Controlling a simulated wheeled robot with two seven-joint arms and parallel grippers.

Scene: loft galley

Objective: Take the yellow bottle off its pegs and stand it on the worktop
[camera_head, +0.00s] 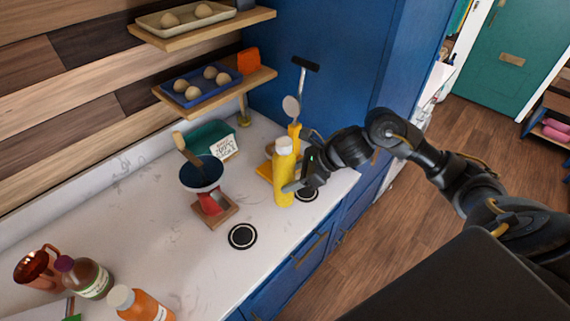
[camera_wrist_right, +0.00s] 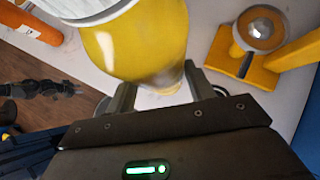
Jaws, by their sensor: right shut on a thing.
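The yellow bottle (camera_head: 284,174) with a pale cap is upright over the worktop (camera_head: 170,245), near its front edge. It also fills the top of the right wrist view (camera_wrist_right: 135,45). My right gripper (camera_head: 291,186) is shut on the bottle's lower body, with a finger on each side. I cannot tell whether the bottle's base touches the worktop. A yellow stand (camera_head: 264,172) is just behind the bottle, and its yellow part shows at right in the wrist view (camera_wrist_right: 265,70). No pegs can be made out. My left gripper is not seen.
A black ringed disc (camera_head: 242,237) lies on clear worktop; another (camera_head: 307,194) is beside my right gripper. A red-based stand with a dark bowl (camera_head: 202,175) is left of the bottle. Bottles (camera_head: 88,278) and a copper mug (camera_head: 36,268) stand front left. Shelves (camera_head: 215,92) overhang the back.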

